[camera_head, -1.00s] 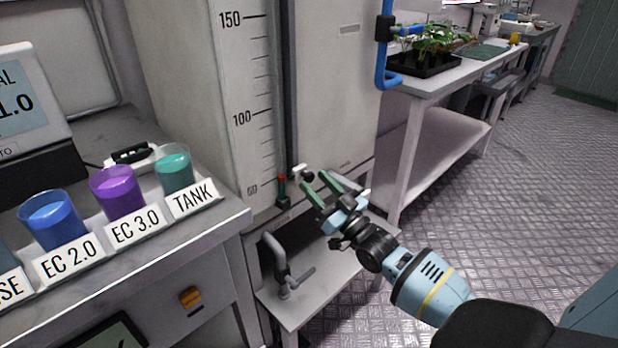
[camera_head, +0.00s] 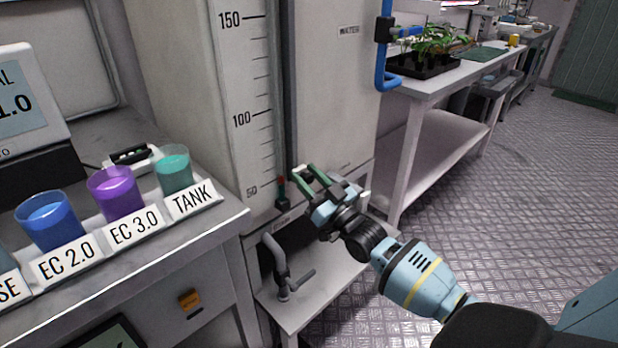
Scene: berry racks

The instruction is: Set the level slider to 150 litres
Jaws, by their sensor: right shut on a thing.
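The level scale (camera_head: 250,120) is a white strip on the tank front with marks 50, 100 and 150 from bottom to top. A dark vertical rail (camera_head: 286,90) runs along its right side. My right gripper (camera_head: 304,174) is at the lower rail, just right of the pointer. Its green fingers are shut on the slider knob, which they mostly hide. My left gripper is not in view.
A bench on the left holds cups of coloured liquid (camera_head: 118,192) with label cards. A grey tap (camera_head: 278,265) stands on a low shelf below the gripper. A blue pipe (camera_head: 383,60) runs right of the tank. The space along the rail above is clear.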

